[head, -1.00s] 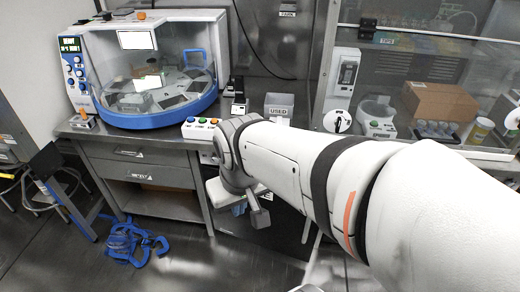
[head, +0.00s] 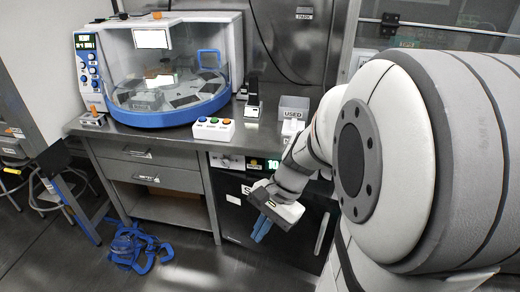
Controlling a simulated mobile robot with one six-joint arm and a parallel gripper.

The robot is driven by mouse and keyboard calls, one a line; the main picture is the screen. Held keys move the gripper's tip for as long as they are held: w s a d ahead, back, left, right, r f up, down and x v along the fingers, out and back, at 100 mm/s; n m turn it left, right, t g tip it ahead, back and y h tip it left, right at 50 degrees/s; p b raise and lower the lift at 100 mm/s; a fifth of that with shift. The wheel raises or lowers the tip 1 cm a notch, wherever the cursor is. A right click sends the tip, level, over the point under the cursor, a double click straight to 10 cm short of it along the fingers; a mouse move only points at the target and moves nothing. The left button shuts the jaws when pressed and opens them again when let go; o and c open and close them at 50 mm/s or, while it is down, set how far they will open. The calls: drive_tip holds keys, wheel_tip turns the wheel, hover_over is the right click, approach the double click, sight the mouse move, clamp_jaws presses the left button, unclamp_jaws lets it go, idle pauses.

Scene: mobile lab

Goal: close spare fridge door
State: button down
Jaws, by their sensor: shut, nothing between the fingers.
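A black-fronted under-counter unit (head: 232,212), which looks like the fridge, stands below the bench with a lit display above its front. A silver vertical bar, likely its handle (head: 322,233), shows at its right side. The front looks roughly flush with the bench, but my arm covers part of it, so I cannot tell whether the door is fully shut. My gripper (head: 262,229), with blue fingers, is in front of the black front, pointing down and left. It is shut and empty. I cannot tell whether it touches the door.
A white and blue centrifuge-like machine (head: 165,120) stands on the bench, with a button box (head: 213,128) and a grey USED bin (head: 294,106) to its right. Drawers (head: 145,152) are left of the black unit. A blue tangle (head: 135,247) lies on the floor at left.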

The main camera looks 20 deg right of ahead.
drive_tip(key=w+d+f+m+t+y+b, duration=0.3)
drive_tip(key=w+d+f+m+t+b, duration=0.15)
drive_tip(key=f+m, duration=0.45)
drive_tip(key=w+d+f+m+t+y+b, duration=0.35)
drive_tip(key=d+f+m+b, duration=0.2)
drive_tip(key=f+m, duration=0.4)
drive_tip(key=s+d+f+m+t+h+b, duration=0.2)
drive_tip(key=d+f+m+t+h+b, duration=0.3)
drive_tip(key=d+f+m, duration=0.55)
drive_tip(key=s+d+f+m+t+h+b, duration=0.25)
drive_tip(key=d+f+m+t+h, duration=0.4)
drive_tip(key=d+m, duration=0.7)
drive_tip(key=w+b, duration=0.3)
drive_tip(key=w, duration=0.6)
drive_tip(key=shift+w+d+g+h, duration=0.25)
drive_tip(key=shift+w+g+h, duration=0.1)
drive_tip(key=shift+g+h, duration=0.1)
